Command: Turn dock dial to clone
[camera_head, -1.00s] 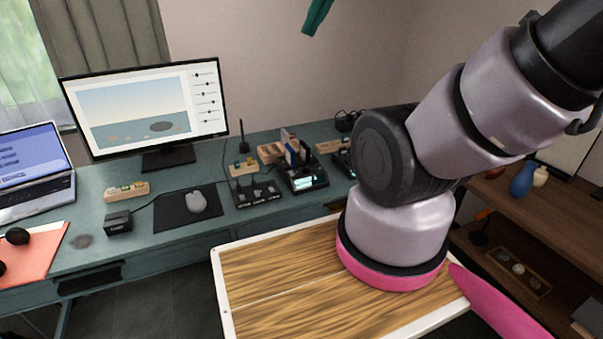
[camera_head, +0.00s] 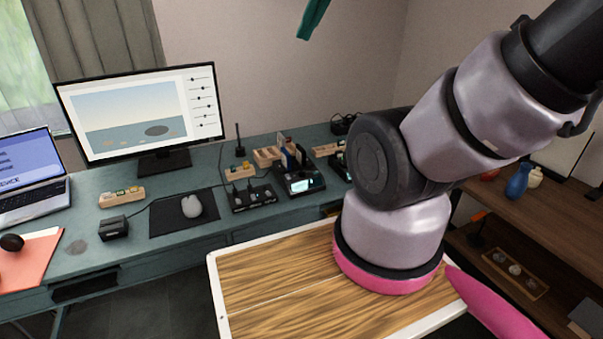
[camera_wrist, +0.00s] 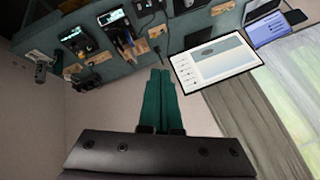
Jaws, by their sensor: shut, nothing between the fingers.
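A dark dock with a lit screen (camera_head: 302,184) stands on the desk right of centre, with upright items in its top. A second dark dock (camera_head: 337,168) behind it is partly covered by my arm. In the wrist view, dark devices with lit screens (camera_wrist: 112,17) and (camera_wrist: 72,34) show at the upper left. I cannot make out a dial or its markings in either view. My gripper (camera_head: 306,34) has teal fingers high in front of the wall, apart from the docks. In the wrist view the fingers (camera_wrist: 160,74) lie together, shut and empty.
The teal desk (camera_head: 215,165) also holds a monitor (camera_head: 140,108), a laptop (camera_head: 30,180), a mouse (camera_head: 192,206), a small black box (camera_head: 114,228), wooden blocks (camera_head: 122,197) and a black switch panel (camera_head: 252,198). A brown shelf (camera_head: 545,225) stands at the right. The air above the desk is open.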

